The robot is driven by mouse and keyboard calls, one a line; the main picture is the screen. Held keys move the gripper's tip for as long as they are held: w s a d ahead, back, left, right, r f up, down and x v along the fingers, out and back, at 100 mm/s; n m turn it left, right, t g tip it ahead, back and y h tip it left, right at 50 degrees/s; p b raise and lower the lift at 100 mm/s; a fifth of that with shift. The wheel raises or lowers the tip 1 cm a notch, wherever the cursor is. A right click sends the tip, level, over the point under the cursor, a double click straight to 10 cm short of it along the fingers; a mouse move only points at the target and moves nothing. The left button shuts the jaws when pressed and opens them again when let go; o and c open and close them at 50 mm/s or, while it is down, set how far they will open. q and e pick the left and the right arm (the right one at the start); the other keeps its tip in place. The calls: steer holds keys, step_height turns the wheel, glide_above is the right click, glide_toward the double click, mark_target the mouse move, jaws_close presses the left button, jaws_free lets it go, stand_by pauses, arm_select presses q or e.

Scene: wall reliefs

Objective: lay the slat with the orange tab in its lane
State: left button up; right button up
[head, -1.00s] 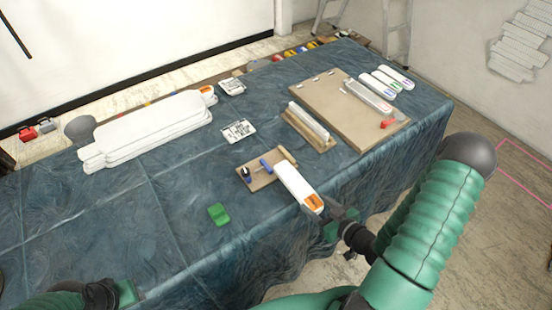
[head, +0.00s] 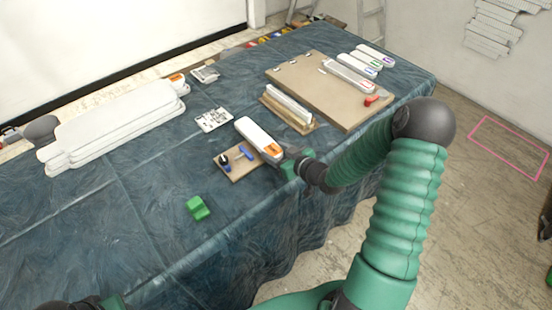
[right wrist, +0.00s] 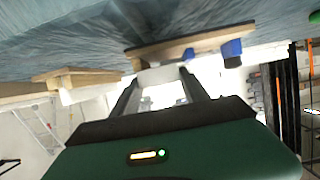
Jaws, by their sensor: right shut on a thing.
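The slat with the orange tab (head: 254,133) is long and white with rounded ends. My right gripper (head: 284,160) is shut on its near end, by the orange tab (head: 272,149). The slat appears held above the table, beside a small tan board (head: 236,173) with blue-handled tools. In the right wrist view, a pale end shows between the fingers (right wrist: 160,88). A large tan board (head: 320,88) lies at the right; I cannot tell which part of it is the slat's lane. My left gripper (head: 85,305) is barely in view at the bottom edge, its fingers unclear.
Several white slats with coloured marks (head: 366,63) lie at the far right. A red piece (head: 371,100) is on the large board. A wooden holder (head: 288,108) with pale strips stands beside it. A green block (head: 197,207) and stacked white panels (head: 115,130) are left.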

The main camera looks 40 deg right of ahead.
steer(key=shift+s+f, duration=0.25)
steer(key=shift+f, duration=0.75)
steer(key=shift+c, duration=0.6)
steer(key=shift+s+a+f, duration=0.15)
steer(key=shift+a+f, duration=0.05)
steer(key=shift+f, duration=0.1)
jaws_close()
steer(key=o, duration=1.2)
jaws_free()
steer(key=shift+f, duration=0.1)
steer(key=o, duration=0.4)
steer(key=shift+w+f, duration=0.1)
steer(key=shift+w, duration=0.1)
steer(key=shift+d, duration=0.2)
